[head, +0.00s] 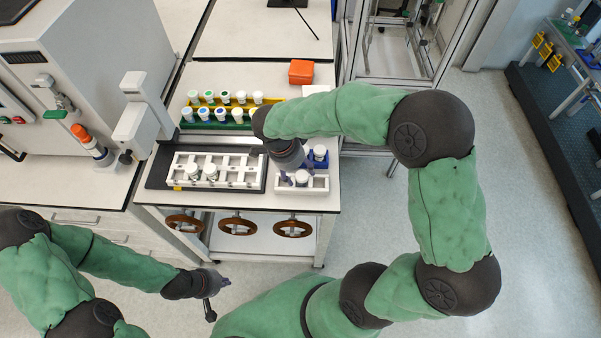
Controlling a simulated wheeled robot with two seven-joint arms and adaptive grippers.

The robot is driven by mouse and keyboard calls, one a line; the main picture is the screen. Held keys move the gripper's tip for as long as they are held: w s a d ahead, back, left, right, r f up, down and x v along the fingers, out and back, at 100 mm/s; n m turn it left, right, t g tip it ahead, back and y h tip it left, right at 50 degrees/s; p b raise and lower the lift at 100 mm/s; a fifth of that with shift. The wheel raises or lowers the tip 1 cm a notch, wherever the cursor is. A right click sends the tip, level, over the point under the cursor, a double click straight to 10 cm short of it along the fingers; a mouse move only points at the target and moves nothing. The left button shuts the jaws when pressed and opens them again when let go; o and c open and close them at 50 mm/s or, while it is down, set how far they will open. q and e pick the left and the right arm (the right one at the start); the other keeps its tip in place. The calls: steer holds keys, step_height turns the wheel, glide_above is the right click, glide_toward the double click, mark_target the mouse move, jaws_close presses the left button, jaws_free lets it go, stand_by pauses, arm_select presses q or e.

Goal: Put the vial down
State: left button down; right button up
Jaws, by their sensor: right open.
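A white-capped vial (302,176) stands in the small white rack (318,187) at the right front of the bench. My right gripper (294,180) reaches down over this rack. It is open, with its fingers close around or beside the vial; contact cannot be made out. The gripper and wrist hide part of the rack. Another white-capped vial (320,152) sits in a blue holder just behind. My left gripper (211,300) hangs low in front of the bench, away from the vials, and its jaw opening is unclear.
A larger white rack (238,180) on a dark tray holds a few vials. Behind it stand rows of capped vials (225,98) in yellow and green racks. An orange box (301,72) lies farther back. A grey machine (80,65) stands left.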

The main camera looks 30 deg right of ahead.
steer(key=p+v, duration=0.1)
steer(key=v, duration=0.7)
